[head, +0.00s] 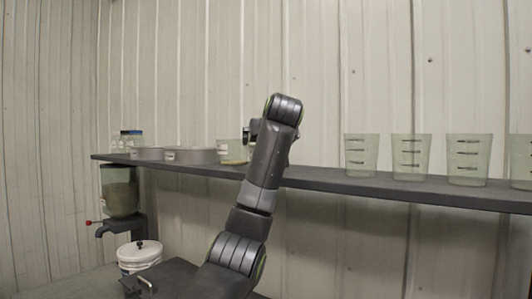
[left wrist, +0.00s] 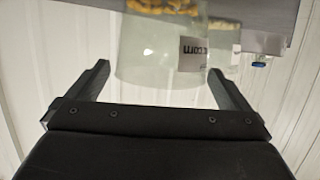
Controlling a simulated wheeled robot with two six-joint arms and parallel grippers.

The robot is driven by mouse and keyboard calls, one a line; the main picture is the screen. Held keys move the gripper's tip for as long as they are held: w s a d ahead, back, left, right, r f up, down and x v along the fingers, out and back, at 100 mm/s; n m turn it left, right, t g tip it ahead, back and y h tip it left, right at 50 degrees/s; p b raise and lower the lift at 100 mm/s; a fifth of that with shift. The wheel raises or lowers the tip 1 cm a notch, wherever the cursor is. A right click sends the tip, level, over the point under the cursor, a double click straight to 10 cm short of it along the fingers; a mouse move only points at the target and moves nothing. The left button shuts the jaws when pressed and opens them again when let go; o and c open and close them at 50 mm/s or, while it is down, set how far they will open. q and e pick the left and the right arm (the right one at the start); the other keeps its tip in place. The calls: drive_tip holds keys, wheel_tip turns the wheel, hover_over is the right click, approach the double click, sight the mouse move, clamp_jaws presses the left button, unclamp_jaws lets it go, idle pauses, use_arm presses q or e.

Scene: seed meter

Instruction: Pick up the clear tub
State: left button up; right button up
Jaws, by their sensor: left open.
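The clear tub (head: 233,151) stands on the dark shelf in the head view, partly hidden behind my left arm. In the left wrist view the tub (left wrist: 150,50) appears upside down, with a white label reading "corn" and yellow kernels at its base. My left gripper (left wrist: 158,71) is open, with one finger on each side of the tub near its rim. I see a gap at the left finger; whether the right finger touches is unclear. In the head view, the left gripper (head: 248,134) is mostly hidden by the arm. My right gripper is not in view.
The dark shelf (head: 320,181) runs along a ribbed wall. Round grey pans (head: 192,156) and blue-lidded jars (head: 132,139) stand left of the tub. Several clear marked cups (head: 410,157) stand on the right. A hopper (head: 120,192) and a white bucket (head: 138,257) are lower left.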

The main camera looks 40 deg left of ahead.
use_arm(q)
drive_tip(key=p+x, duration=0.1)
drive_tip(key=x, duration=0.3)
drive_tip(key=shift+s+r+p, duration=0.1)
drive_tip(key=shift+p, duration=0.2)
drive_tip(key=shift+d, duration=0.1)
drive_tip(key=shift+c, duration=0.4)
drive_tip(key=c, duration=0.6)
drive_tip(key=shift+o, duration=0.2)
drive_tip(key=shift+r, duration=0.95)
wheel_tip(320, 180, up, 8)
